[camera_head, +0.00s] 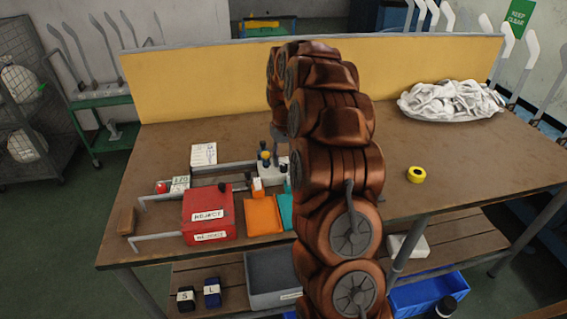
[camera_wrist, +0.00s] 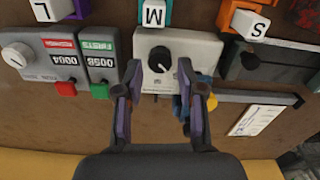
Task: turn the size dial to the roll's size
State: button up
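The size dial is a black knob (camera_wrist: 160,59) with a white pointer mark on a pale grey box (camera_wrist: 182,47) in the wrist view. My gripper (camera_wrist: 160,75) is open; its two purple-lined fingers stand either side of the box's near part, with the knob between and just beyond the tips. I see no contact with the knob. Any scale around it is too small to read. In the head view the box (camera_head: 271,173) shows beside my arm, which hides my gripper. I cannot identify the roll; a small yellow ring-shaped item (camera_head: 416,174) lies on the table (camera_head: 450,205).
A red reject box (camera_head: 207,215) stands nearby.

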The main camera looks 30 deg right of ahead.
aim_at(284, 165)
notch_tip(284, 165, up, 10)
jog(key=shift+f, duration=0.2)
dwell(0.6)
